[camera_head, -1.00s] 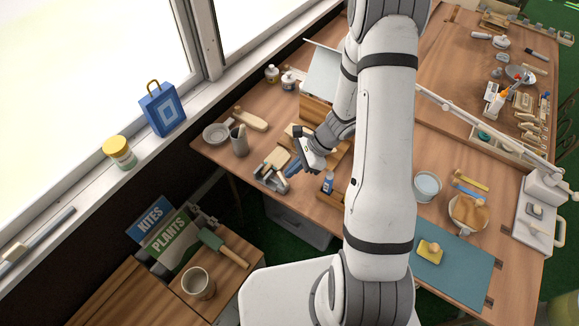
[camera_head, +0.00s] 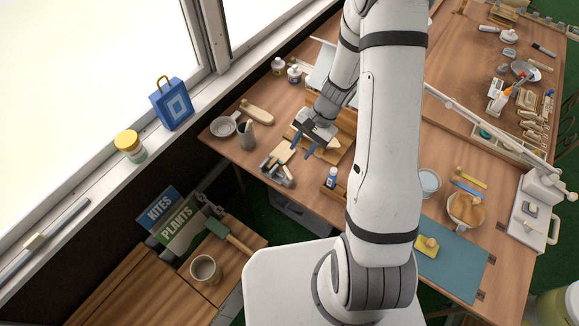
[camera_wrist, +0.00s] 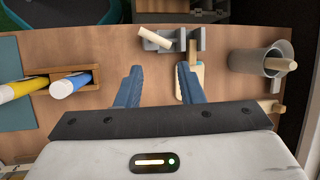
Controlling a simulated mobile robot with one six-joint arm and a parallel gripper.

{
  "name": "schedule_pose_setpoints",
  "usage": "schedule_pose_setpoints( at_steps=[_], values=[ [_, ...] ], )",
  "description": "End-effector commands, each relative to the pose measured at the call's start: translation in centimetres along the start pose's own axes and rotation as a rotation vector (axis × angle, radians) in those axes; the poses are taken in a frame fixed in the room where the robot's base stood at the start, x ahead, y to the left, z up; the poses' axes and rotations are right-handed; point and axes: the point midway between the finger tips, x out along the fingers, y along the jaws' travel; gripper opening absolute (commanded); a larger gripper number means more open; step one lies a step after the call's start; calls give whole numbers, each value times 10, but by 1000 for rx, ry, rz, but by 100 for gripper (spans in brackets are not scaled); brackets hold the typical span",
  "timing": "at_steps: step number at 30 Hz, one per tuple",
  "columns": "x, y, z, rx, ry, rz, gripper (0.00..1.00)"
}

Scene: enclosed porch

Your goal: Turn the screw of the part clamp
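The grey part clamp (camera_head: 278,173) sits near the table's front edge in the head view. In the wrist view the clamp (camera_wrist: 187,40) is at the top, beyond my fingertips, with a pale wooden cylinder (camera_wrist: 154,36) lying slantwise at its left side. A flat pale wooden piece (camera_head: 279,154) extends from the clamp; it also shows in the wrist view (camera_wrist: 199,78), partly behind my right finger. My gripper (camera_head: 302,148) has its blue fingers spread, with nothing visible between them. The wrist view shows the same gap (camera_wrist: 159,70) over bare tabletop. The fingers appear apart from the clamp.
A grey cup (camera_head: 246,135) and a dish (camera_head: 223,127) stand left of the clamp. A small bottle (camera_head: 331,177) stands in a wooden holder to its right; the wrist view shows that holder (camera_wrist: 89,72). A brush (camera_head: 257,111) lies farther back.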

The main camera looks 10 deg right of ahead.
Motion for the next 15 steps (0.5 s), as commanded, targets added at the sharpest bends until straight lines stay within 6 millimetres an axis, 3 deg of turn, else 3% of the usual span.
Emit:
schedule_pose_setpoints(
  at_steps=[3,9,15],
  values=[
    [8,-2,13,-332,51,82,34],
    [14,-5,26,-790,102,193,34],
    [16,-8,32,-992,117,243,34]
  ],
)
